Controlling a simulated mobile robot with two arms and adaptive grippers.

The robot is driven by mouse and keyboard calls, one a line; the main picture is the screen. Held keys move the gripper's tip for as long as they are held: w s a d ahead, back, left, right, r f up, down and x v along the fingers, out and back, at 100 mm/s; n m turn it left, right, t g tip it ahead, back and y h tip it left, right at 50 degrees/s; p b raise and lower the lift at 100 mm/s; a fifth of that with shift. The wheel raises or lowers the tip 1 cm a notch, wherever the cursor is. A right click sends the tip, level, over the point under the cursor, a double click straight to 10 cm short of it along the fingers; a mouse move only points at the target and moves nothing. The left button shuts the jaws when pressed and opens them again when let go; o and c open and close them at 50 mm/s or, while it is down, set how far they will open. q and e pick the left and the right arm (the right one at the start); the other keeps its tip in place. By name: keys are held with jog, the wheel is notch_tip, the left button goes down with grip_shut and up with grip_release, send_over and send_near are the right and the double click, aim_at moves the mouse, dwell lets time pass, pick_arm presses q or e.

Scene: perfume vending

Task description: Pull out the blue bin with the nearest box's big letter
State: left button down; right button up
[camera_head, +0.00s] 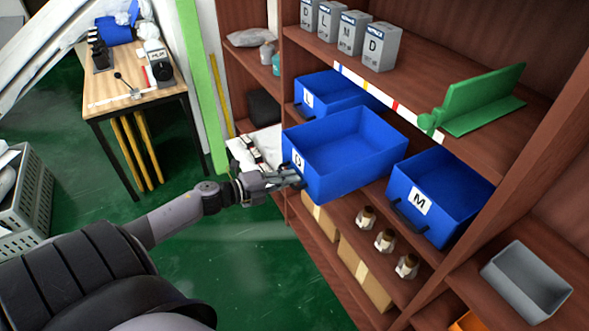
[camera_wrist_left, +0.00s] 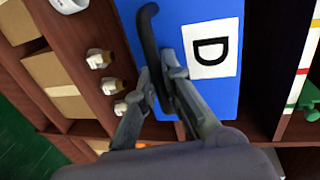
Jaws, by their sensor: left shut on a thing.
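The blue bin marked D (camera_head: 352,172) sticks out from the shelf, past the bins on either side of it. My left gripper (camera_head: 296,178) is at its front, shut on its dark handle. In the left wrist view the fingers (camera_wrist_left: 163,85) close around the black handle (camera_wrist_left: 150,40), beside the white D label (camera_wrist_left: 212,48). The grey boxes stand in a row on the upper shelf, lettered D (camera_head: 308,14), L (camera_head: 327,20), M (camera_head: 351,34) and D (camera_head: 379,46). The last D box is the nearest. My right gripper is not in view.
Blue bins marked L (camera_head: 325,88) and M (camera_head: 437,200) flank the D bin. Small bottles (camera_head: 384,240) and cardboard boxes (camera_head: 362,270) sit below. A green object (camera_head: 485,100) lies on the upper shelf. Green floor (camera_head: 235,250) is open before the shelf.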

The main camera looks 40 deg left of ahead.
pick_arm(q)
jog(key=shift+s, duration=0.2)
jog(key=c, duration=1.7)
grip_release()
jog(key=shift+w, duration=0.1)
jog(key=v, duration=1.2)
jog(key=shift+a, duration=0.1)
jog(key=shift+f, duration=0.15)
